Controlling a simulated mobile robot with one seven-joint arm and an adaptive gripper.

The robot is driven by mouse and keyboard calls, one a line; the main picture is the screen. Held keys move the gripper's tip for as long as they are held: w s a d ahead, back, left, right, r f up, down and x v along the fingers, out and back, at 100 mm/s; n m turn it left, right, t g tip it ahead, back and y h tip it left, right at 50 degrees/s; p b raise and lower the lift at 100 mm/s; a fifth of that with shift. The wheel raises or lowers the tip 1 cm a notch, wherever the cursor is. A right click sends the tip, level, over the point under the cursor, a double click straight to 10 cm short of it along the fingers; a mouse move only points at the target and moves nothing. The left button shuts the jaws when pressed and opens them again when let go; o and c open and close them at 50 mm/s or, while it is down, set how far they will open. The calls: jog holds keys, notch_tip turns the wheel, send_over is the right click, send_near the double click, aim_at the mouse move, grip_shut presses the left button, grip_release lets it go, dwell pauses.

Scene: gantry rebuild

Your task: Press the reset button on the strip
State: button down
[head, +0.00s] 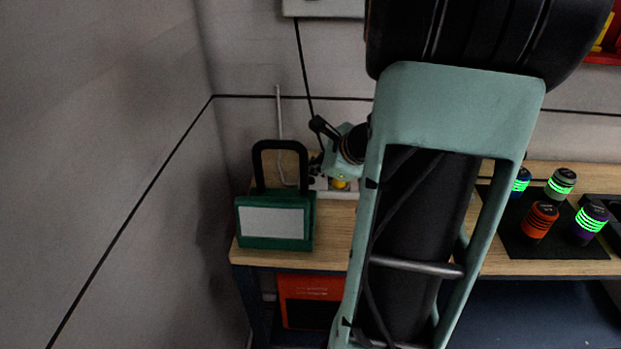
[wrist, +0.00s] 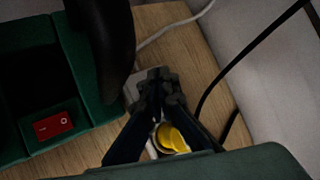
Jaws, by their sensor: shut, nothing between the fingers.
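The strip (head: 319,184) is a pale bar on the wooden bench, partly hidden behind my arm in the head view. A round yellow part (head: 339,184) sits on it. In the wrist view the round yellow part (wrist: 172,138) shows between my gripper's fingers, with a white surface beside it. I cannot tell whether it is the reset button. My gripper (wrist: 157,76) is shut and empty, its fingertips over a pale grey end of the strip (wrist: 131,91). Whether the fingertips touch the strip is not clear. The fingers hide much of it.
Cables run behind. Several banded cylinders stand on a dark mat (head: 519,247) at right. Walls close off left and back.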

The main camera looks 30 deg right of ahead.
aim_at(312, 181)
notch_tip(312, 181, up, 5)
jog(key=p, duration=0.3)
jog(key=shift+p, duration=0.4)
jog(key=shift+f, duration=0.1)
dwell(0.4)
